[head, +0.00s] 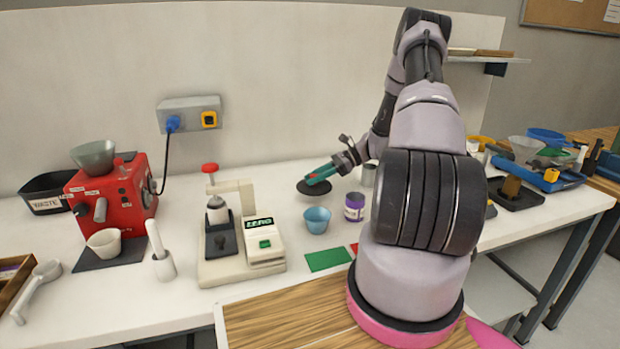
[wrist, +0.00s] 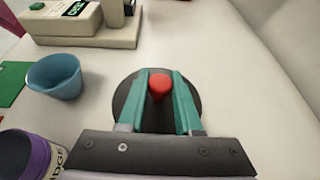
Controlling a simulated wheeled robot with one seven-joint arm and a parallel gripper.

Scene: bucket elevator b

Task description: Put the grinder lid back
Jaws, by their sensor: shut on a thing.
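The lid (head: 314,188) is a flat black disc with a red knob, and it also shows in the wrist view (wrist: 158,125). My gripper (head: 318,175) is shut on the red knob (wrist: 160,85), with its green fingers (wrist: 187,105) on both sides. The lid hangs level over the white bench; its exact height is hard to tell. The red grinder (head: 112,195) stands at the left of the bench in the head view. A grey, open-topped hopper (head: 93,155) sits on it, with no lid on top.
A white press-like device with a display (head: 242,245) stands between the grinder and my gripper. A blue cup (head: 317,220) and a purple-labelled jar (head: 354,207) stand close to the lid. A black waste bin (head: 47,192) is beside the grinder. A cream cup (head: 104,243) stands in front of it.

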